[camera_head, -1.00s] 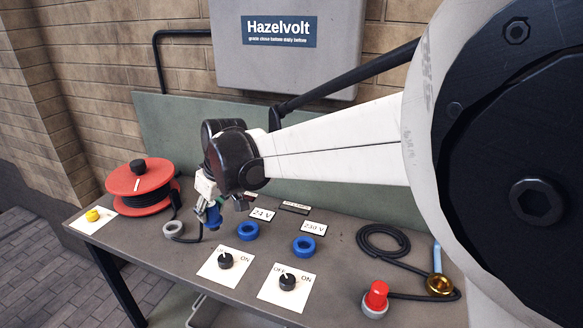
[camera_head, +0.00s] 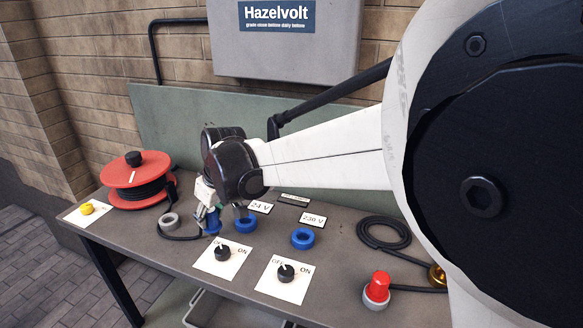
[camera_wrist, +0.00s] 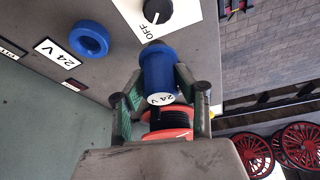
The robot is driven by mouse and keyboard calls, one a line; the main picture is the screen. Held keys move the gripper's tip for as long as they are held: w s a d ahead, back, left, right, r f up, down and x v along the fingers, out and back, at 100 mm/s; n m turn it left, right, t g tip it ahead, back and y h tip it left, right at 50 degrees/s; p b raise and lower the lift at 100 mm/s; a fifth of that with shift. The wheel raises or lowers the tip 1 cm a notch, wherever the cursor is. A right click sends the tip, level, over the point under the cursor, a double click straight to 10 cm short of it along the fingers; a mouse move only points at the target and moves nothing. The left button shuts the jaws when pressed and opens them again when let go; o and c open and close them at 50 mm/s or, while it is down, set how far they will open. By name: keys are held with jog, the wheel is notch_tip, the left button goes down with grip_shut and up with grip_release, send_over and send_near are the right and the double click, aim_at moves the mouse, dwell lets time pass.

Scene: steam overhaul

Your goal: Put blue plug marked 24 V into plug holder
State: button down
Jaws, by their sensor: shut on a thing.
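My gripper (camera_wrist: 157,92) is shut on the blue plug (camera_wrist: 157,72), whose round white end reads 24 V in the wrist view. In the head view my gripper (camera_head: 212,208) holds the plug (camera_head: 209,221) over the bench's left part, behind the left switch. A grey ring (camera_head: 169,222), which looks like an empty plug holder, lies left of the plug with the dark cable by it. A blue ring (camera_head: 246,225) by the 24 V label (camera_head: 260,207) is empty, just right of the plug. Whether the plug touches the bench I cannot tell.
Another blue ring (camera_head: 303,238) lies by the 230 V label (camera_head: 313,219). Two switch plates (camera_head: 223,257) (camera_head: 282,281) are in front.

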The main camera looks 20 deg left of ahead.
jog(key=w+a, duration=0.2)
jog(key=a, duration=0.9)
jog(key=shift+w+a, duration=0.2)
jog(key=shift+a, duration=0.2)
jog(key=w+a+p, duration=0.1)
jog(key=a, duration=0.6)
jog(key=shift+w, duration=0.2)
jog(key=shift+f+b, duration=1.6)
jog(key=shift+f, duration=1.25)
dwell(0.3)
jog(key=c, duration=1.2)
grip_release()
jog(key=v, duration=1.2)
